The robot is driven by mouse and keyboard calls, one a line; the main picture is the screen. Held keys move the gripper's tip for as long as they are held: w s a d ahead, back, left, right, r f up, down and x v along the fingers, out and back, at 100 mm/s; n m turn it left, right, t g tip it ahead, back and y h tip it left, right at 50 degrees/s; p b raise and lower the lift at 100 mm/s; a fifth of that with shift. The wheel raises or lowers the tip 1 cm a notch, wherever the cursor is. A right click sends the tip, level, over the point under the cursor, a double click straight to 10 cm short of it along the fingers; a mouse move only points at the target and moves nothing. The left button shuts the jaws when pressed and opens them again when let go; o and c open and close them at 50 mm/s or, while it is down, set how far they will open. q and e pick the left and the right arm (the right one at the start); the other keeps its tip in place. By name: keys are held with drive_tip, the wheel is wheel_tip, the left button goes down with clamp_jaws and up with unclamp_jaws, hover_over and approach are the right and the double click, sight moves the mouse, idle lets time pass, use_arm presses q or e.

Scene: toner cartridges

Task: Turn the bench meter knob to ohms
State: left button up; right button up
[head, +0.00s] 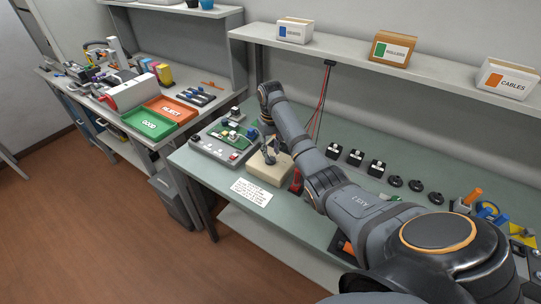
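A cream box (283,172), which looks like the bench meter, sits on the green bench top (222,176). My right arm reaches in from the lower right, and my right gripper (268,152) points down over the left part of this box. The gripper covers part of the box's top. I cannot make out the knob or its setting, or whether the fingers touch anything. The finger gap is too small to tell open from shut. My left gripper is not in view.
A grey fixture with a green board (232,138) stands left of the box. A white note (252,192) lies in front. A red object (296,182) stands close on the right. Red and black leads (322,100) hang behind. Black blocks (355,158) and round parts sit farther right.

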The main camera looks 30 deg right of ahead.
sight(270, 159)
drive_tip(key=shift+s+f, duration=0.1)
drive_tip(key=shift+f, duration=0.5)
drive_tip(key=shift+s+f, duration=0.1)
drive_tip(key=shift+f, duration=0.6)
clamp_jaws()
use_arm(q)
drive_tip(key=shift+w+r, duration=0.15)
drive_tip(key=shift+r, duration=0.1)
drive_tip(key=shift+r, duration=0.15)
